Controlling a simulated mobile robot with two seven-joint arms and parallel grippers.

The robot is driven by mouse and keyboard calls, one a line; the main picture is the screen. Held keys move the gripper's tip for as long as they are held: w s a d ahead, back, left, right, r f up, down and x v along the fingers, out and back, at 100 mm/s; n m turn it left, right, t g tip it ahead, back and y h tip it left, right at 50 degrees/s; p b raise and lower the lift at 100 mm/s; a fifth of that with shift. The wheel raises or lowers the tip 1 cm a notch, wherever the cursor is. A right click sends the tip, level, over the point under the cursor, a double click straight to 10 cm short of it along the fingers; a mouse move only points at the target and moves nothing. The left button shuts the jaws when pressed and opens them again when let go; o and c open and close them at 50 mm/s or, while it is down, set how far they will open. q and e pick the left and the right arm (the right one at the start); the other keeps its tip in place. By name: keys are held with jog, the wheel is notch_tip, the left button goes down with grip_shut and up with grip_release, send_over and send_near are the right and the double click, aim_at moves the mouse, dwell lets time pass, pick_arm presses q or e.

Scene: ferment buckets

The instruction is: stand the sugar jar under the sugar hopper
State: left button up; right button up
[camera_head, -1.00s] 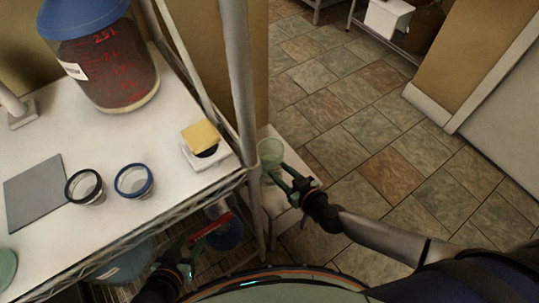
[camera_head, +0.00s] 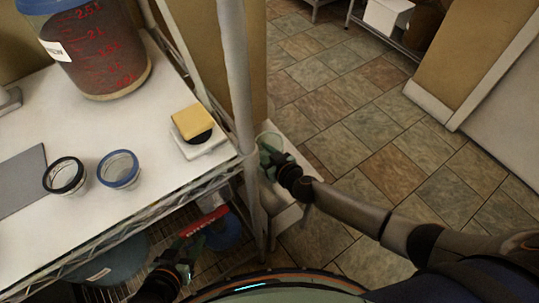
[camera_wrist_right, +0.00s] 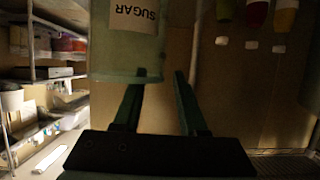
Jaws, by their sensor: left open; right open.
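The sugar jar (camera_head: 270,139) is a pale green translucent cup beside the shelf post, on a low white surface. In the right wrist view a greenish cylinder with an inverted SUGAR label (camera_wrist_right: 128,45) is directly ahead of the fingers; it appears to be this jar. My right gripper (camera_head: 268,155) is at the jar, partly covering it. Its two fingers (camera_wrist_right: 158,95) are apart, and no firm grasp shows. My left gripper (camera_head: 190,238) is open below the shelf edge, close to a red strip with white lettering (camera_head: 204,222). I cannot identify the sugar hopper.
A metal post (camera_head: 238,90) stands close to the jar. Tiled floor (camera_head: 350,120) is open to the right.

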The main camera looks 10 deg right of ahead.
grip_shut()
jog(key=shift+s+f, duration=0.1)
jog(key=shift+f, duration=0.05)
dwell(1.1)
